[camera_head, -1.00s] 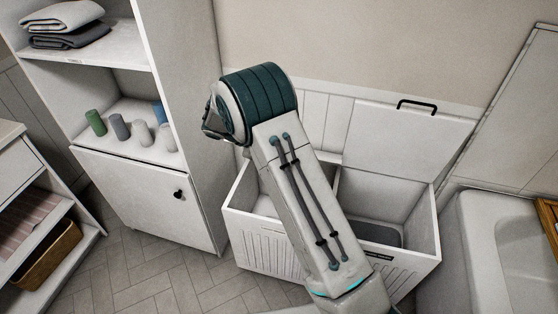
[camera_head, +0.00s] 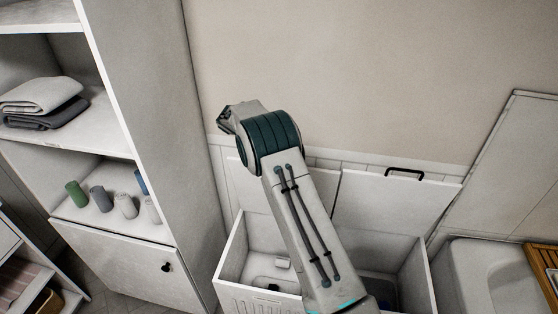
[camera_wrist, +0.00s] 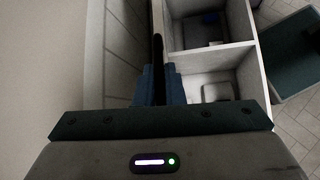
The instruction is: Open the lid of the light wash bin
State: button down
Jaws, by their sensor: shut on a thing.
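The white wash bin (camera_head: 232,262) stands against the wall with two compartments, both open at the top. The right lid (camera_head: 385,212) stands raised, with a black handle on its upper edge. The left lid (camera_head: 243,190) is also raised and partly hidden behind my arm. In the wrist view, my gripper (camera_wrist: 160,88) is shut on a black handle (camera_wrist: 158,48) at the lid's edge. The head view hides the fingertips. Which compartment is the light wash cannot be read.
A tall white shelf unit (camera_head: 165,120) stands close on the left with folded towels (camera_head: 42,100) and several bottles (camera_head: 100,198). A white tub (camera_head: 485,275) is at the right. The wall is directly behind the bin.

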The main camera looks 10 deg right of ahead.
jog(key=shift+w, duration=0.35)
jog(key=shift+d, duration=0.1)
jog(key=c, duration=1.5)
grip_release()
jog(key=b+v, duration=0.1)
jog(key=v, duration=1.2)
jog(key=shift+w+a+r, duration=0.1)
jog(key=shift+a+r, duration=0.15)
